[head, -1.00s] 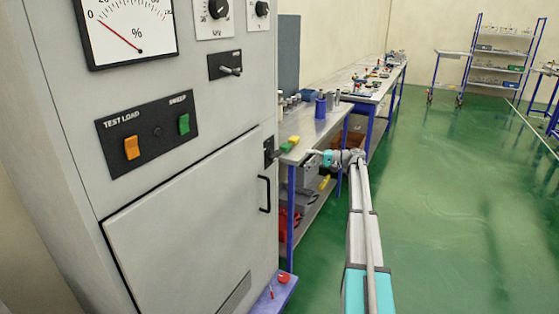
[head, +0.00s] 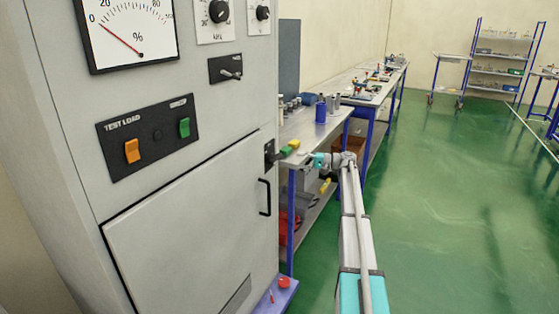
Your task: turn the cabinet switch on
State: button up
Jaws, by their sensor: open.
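The grey cabinet (head: 190,235) fills the left of the head view. A small lever switch (head: 231,75) sticks out of a black plate on its front, below the knobs. Lower left, a black panel marked "TEST LOAD" (head: 150,150) carries an orange rocker (head: 132,151) and a green rocker (head: 184,127). My gripper (head: 300,159) is at the end of my outstretched arm, right of the cabinet's edge and in front of the workbench. It is open and apart from the switches. Its fingers are small and partly lost against the bench.
A dial gauge (head: 130,30) reads near zero. The cabinet door has a black handle (head: 265,196) close to my gripper's side. A workbench (head: 318,127) with blue legs holds several small parts. The green floor (head: 450,210) on the right is clear; shelves (head: 500,68) stand far back.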

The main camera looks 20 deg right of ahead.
aim_at(279, 159)
jog(key=x, duration=0.9)
jog(key=shift+w+a, duration=0.1)
jog(key=shift+a, duration=0.15)
